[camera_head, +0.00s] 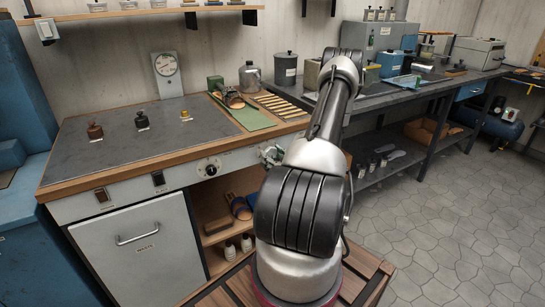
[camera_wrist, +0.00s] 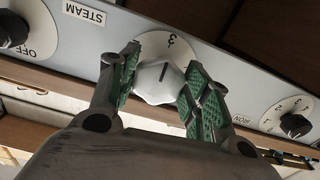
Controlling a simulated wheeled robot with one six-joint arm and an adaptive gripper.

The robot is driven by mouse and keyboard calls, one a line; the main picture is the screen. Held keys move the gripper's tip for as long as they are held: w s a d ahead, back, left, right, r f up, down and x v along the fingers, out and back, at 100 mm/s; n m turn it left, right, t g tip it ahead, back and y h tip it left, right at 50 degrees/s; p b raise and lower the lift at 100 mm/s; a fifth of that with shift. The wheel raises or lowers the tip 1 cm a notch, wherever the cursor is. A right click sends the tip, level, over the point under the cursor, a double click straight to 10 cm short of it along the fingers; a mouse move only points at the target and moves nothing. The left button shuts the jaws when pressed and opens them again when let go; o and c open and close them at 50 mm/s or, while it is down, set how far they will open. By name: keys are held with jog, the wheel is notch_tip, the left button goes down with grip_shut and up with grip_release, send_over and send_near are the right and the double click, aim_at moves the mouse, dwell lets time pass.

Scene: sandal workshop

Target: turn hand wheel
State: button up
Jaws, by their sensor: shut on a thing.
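A pale faceted knob (camera_wrist: 158,82) with a dark pointer line sits on a round white numbered dial (camera_wrist: 165,42) in the wrist view. It is on the grey front panel (camera_wrist: 225,65) of a bench. My gripper (camera_wrist: 162,63) has its green-padded fingers on both sides of this knob and is shut on it. The pointer is near the 3 mark, though the rest of the scale is partly hidden. In the head view my gripper (camera_head: 271,155) is at the bench's front panel, partly behind my arm, and the held knob is hidden there. No spoked wheel shows.
A black knob (camera_wrist: 13,33) marked OFF is left of the held one, beside a STEAM label (camera_wrist: 84,13). Another black knob (camera_wrist: 296,125) is to the right. The wood-edged bench (camera_head: 95,163) carries small bottles. An open shelf (camera_head: 215,236) lies below. Tiled floor (camera_head: 450,220) is clear at right.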

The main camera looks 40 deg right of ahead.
jog(key=shift+f, duration=0.15)
jog(key=o, duration=1)
jog(key=shift+s, duration=0.1)
jog(key=v, duration=1.1)
jog(key=shift+s, duration=0.4)
jog(key=shift+a, duration=0.1)
